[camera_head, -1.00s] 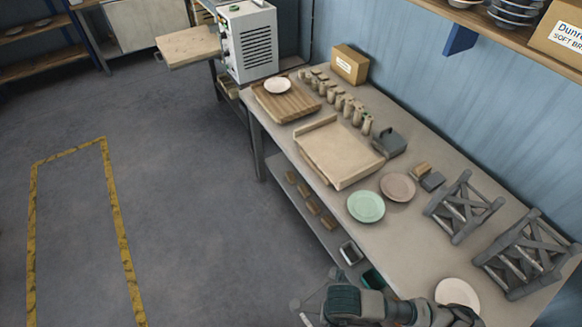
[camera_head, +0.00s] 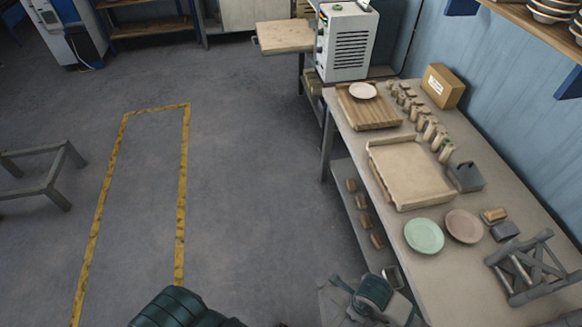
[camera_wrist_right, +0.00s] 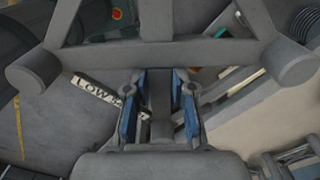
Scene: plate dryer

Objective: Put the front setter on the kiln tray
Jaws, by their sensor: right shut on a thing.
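My right gripper (camera_wrist_right: 160,110) is shut on a grey frame-like setter (camera_wrist_right: 190,52); its blue-padded fingers are either side of a grey bar. In the head view, my right arm is at the bottom, off the table's front side, and part of the held setter (camera_head: 335,302) shows beside it. A shallow beige tray (camera_head: 408,176) with raised edges lies empty on the table, apart from the setter; I take it as the kiln tray. Another grey setter (camera_head: 527,270) stands on the table at the right. My left gripper is out of view; only part of my left arm shows.
The table (camera_head: 470,290) also holds a green plate (camera_head: 424,236), a pinkish plate (camera_head: 463,226), a ribbed wooden board (camera_head: 370,112), several small pale cylinders and a grey handled block (camera_head: 466,178). A white kiln-like box (camera_head: 345,42) stands beyond.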

